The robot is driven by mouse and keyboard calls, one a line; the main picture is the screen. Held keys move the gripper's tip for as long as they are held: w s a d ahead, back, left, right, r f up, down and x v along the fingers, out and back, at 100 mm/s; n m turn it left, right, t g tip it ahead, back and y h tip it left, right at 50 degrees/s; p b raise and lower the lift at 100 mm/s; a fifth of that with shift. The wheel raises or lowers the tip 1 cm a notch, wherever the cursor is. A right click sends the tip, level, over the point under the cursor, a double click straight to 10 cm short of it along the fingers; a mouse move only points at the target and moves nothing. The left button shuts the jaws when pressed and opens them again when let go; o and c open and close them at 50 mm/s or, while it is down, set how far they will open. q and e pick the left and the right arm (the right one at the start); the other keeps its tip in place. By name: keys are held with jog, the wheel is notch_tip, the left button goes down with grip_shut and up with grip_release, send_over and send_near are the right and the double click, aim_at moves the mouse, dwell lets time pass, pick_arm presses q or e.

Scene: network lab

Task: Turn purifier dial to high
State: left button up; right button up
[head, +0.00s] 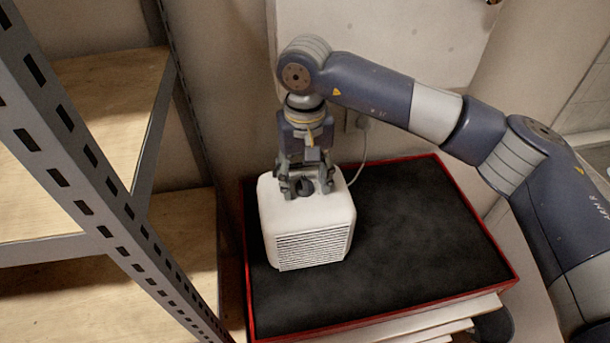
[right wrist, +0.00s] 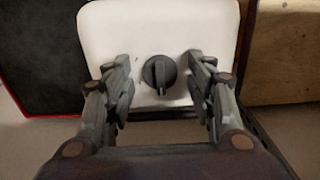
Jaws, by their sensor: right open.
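The white purifier (head: 308,228) stands on a black, red-edged surface, its slatted grille facing the front. Its black dial (head: 304,187) is on the top face, partly hidden by my right gripper (head: 305,190) in the head view. In the right wrist view the round dial (right wrist: 159,73) with its raised grip bar sits on the white top of the purifier (right wrist: 160,30). My right gripper (right wrist: 160,92) is open, with one finger on each side of the dial and a gap to it on both sides. Any setting marks are too small to read. My left gripper is not in view.
A grey metal shelf rack (head: 90,150) with wooden boards stands close on the left. The black surface (head: 410,230) is clear to the right of the purifier. A white cable (head: 361,160) runs behind it to the wall.

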jog(key=c, duration=1.1)
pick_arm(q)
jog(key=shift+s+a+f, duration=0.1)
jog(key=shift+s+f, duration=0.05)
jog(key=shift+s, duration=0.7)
